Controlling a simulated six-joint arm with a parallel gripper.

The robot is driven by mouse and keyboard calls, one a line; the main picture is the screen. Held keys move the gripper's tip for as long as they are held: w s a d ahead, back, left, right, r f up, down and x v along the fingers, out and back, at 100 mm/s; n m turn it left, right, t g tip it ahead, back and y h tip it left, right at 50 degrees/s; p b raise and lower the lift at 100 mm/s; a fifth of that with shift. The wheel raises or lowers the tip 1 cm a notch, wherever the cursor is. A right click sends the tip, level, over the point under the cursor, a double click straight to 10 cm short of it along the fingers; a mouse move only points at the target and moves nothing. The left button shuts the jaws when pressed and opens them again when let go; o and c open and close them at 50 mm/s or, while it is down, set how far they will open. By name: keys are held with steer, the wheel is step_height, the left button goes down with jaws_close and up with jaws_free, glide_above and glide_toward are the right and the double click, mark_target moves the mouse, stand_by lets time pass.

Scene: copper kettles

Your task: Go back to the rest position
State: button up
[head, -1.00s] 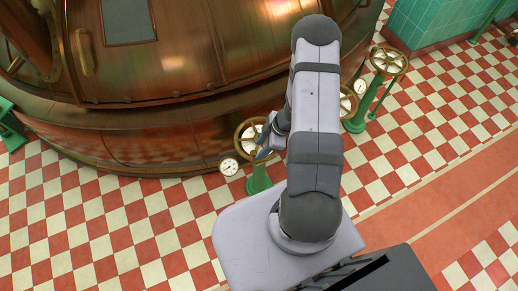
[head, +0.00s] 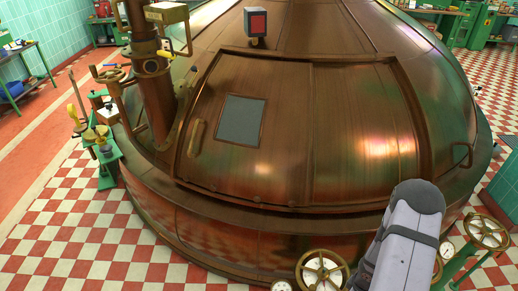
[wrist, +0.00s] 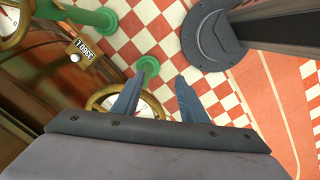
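My gripper (wrist: 160,76) shows in the wrist view with its two blue-grey fingers apart and nothing between them. It points down toward the checkered floor. A brass handwheel (wrist: 101,101) lies behind and beside the left finger; I cannot tell how close it is. In the head view my arm rises at the lower right, in front of the copper kettle (head: 330,130). My fingers are not clear in that view.
Brass handwheels (head: 322,269) stand along the kettle's front, with another wheel (head: 487,231) at the right. Green valve stands (head: 107,165) are at the left. Open red and white floor (head: 75,225) lies at the lower left. A green post (wrist: 148,66) shows below my gripper.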

steer(key=s+a+r+m+g, duration=0.3)
steer(key=s+r+m+g, duration=0.4)
steer(key=s+r, duration=0.6)
steer(key=w+a+r+m+t, duration=0.1)
steer(key=w+a+r+t, duration=0.3)
steer(key=a+r, duration=0.35)
steer(key=w+a+r+m+t, duration=0.1)
steer(key=w+a+r+t, duration=0.25)
steer(key=a+r, duration=0.35)
step_height(320, 180, down, 40)
steer(key=b, duration=4)
steer(key=shift+w+d+r+y, duration=0.2)
steer(key=shift+d+r+y, duration=0.1)
steer(key=shift+d, duration=0.1)
